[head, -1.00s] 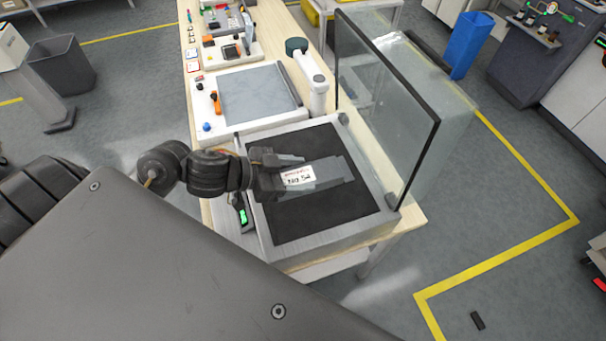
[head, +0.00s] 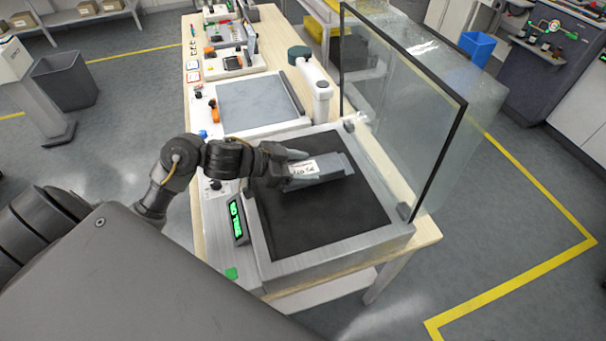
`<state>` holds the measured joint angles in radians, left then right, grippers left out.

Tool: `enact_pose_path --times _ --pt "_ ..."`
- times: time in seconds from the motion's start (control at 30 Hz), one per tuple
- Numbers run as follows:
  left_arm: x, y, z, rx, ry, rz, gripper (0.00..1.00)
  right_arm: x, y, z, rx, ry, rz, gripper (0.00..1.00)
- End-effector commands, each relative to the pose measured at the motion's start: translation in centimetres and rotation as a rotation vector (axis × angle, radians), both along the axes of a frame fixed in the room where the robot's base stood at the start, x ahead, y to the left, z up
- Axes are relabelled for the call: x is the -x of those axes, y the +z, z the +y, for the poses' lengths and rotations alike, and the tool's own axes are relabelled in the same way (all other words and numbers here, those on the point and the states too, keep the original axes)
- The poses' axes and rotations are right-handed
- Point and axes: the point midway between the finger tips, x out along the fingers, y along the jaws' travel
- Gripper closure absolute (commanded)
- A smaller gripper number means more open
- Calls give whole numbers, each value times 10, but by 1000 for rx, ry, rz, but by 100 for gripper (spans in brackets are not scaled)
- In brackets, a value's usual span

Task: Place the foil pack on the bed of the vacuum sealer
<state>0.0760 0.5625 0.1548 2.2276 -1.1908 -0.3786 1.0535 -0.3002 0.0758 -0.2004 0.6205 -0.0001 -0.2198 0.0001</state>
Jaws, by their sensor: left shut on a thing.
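The foil pack (head: 328,169) is grey with a white printed label. My left gripper (head: 290,168) is shut on its left end. The pack is over the far half of the black bed (head: 325,218) of the vacuum sealer (head: 318,254); I cannot tell whether it touches the bed. The sealer's clear lid (head: 405,120) stands open at the right, with a dark frame. A green-lit display (head: 236,222) is on the sealer's left side. My right gripper is not in view.
A white device with a grey plate (head: 255,102) stands behind the sealer on the wooden table (head: 198,130). A white post with a dark green top (head: 314,90) stands close behind the lid's left edge. The near part of the bed is bare.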

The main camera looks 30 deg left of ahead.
Motion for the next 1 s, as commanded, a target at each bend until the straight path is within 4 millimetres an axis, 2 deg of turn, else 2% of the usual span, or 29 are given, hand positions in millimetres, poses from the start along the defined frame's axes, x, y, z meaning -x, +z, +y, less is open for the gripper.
enact_pose_path --times 0.03,0.17,0.6,0.63,0.7,0.8,1.0 --pt "1 -10 -2 8 0 6 69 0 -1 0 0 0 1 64" --pt "1 -23 -1 5 0 3 69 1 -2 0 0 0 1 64" --pt "1 -30 -1 1 -1 3 69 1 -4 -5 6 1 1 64" --pt "1 -29 -1 1 -1 3 36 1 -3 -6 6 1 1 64" --pt "1 -29 -1 1 -1 3 27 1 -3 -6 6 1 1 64" --pt "1 -29 -1 1 -1 3 18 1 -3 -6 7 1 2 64" --pt "1 -29 -1 1 -1 3 18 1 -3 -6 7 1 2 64"
